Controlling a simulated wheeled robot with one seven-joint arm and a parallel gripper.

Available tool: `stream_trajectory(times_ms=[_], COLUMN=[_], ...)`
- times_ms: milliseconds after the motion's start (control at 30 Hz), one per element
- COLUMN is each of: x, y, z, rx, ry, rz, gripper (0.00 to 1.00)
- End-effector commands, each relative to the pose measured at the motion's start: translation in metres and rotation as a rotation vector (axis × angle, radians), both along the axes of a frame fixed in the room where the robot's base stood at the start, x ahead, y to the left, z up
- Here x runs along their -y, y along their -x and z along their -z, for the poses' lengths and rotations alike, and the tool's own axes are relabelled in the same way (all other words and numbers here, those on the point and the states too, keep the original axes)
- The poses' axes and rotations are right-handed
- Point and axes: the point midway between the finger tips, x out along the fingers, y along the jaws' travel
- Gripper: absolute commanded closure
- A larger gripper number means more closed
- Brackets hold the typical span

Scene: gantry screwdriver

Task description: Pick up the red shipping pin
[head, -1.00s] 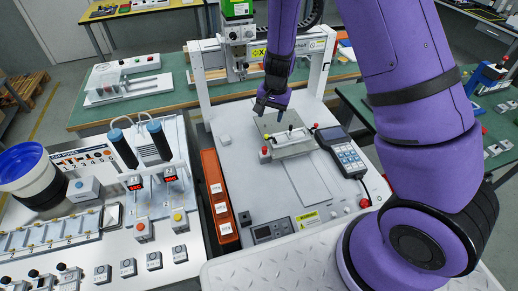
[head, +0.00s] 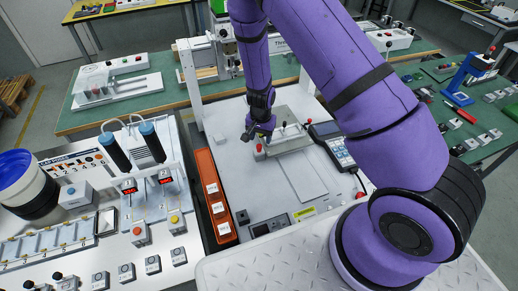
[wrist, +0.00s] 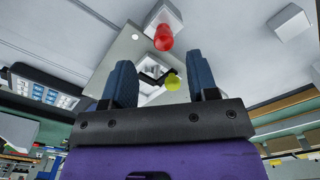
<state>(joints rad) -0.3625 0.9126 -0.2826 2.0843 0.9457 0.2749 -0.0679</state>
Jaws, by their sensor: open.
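The red pin (wrist: 163,38) shows in the wrist view as a rounded red piece on a pale block, beyond the fingertips. In the head view a small red spot (head: 259,148) is at the left end of the metal fixture (head: 285,140), just below my gripper. My gripper (head: 256,132) is low over the fixture's left end, jaws apart. In the wrist view its two blue-grey fingers (wrist: 162,78) are open with nothing gripped. A yellow knob (wrist: 172,82) shows between them. Whether the fingers touch anything cannot be told.
A handheld keypad unit (head: 333,145) lies right of the fixture. The gantry frame (head: 195,85) stands behind it. A long orange tray (head: 213,190) is at the left. The white plate in front of the fixture is mostly clear.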

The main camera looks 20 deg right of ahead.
Motion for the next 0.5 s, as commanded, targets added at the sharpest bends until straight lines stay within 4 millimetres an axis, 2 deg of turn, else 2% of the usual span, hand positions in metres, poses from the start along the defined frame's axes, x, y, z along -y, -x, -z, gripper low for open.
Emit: stream_trajectory(times_ms=[233,500], x=[-0.006,-0.007], y=[0.000,0.000], z=[0.035,0.044], rx=[-0.003,0.000], ry=[0.000,0.000], rz=[0.003,0.001], gripper=[0.46,0.46])
